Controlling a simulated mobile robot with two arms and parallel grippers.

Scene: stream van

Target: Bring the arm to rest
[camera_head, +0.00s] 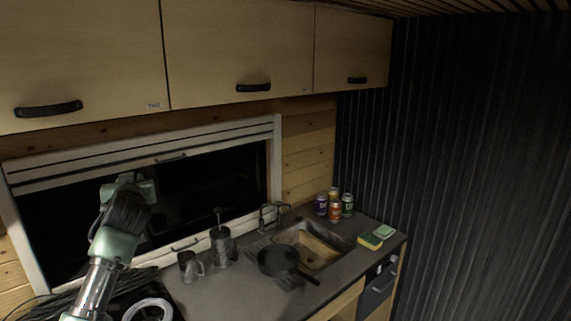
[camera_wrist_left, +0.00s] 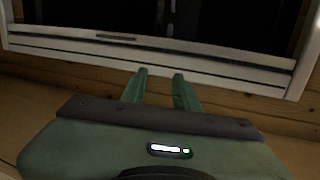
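My left arm (camera_head: 112,245) rises from the lower left in the head view, raised in front of the window. Its far end is near the window, and the fingers cannot be made out clearly there. In the left wrist view my left gripper (camera_wrist_left: 160,76) shows two green fingers apart with an empty gap between them. They point toward the white window frame (camera_wrist_left: 150,53) and the wooden wall. No object is held. My right gripper is not in view.
Overhead cabinets (camera_head: 240,50) hang above the window. The counter (camera_head: 222,295) holds a mug (camera_head: 190,266), a French press (camera_head: 222,246), a black pan (camera_head: 279,261), a sink (camera_head: 318,252), several cans (camera_head: 335,211) and sponges (camera_head: 370,241). Dark cables (camera_head: 135,284) lie beside my arm.

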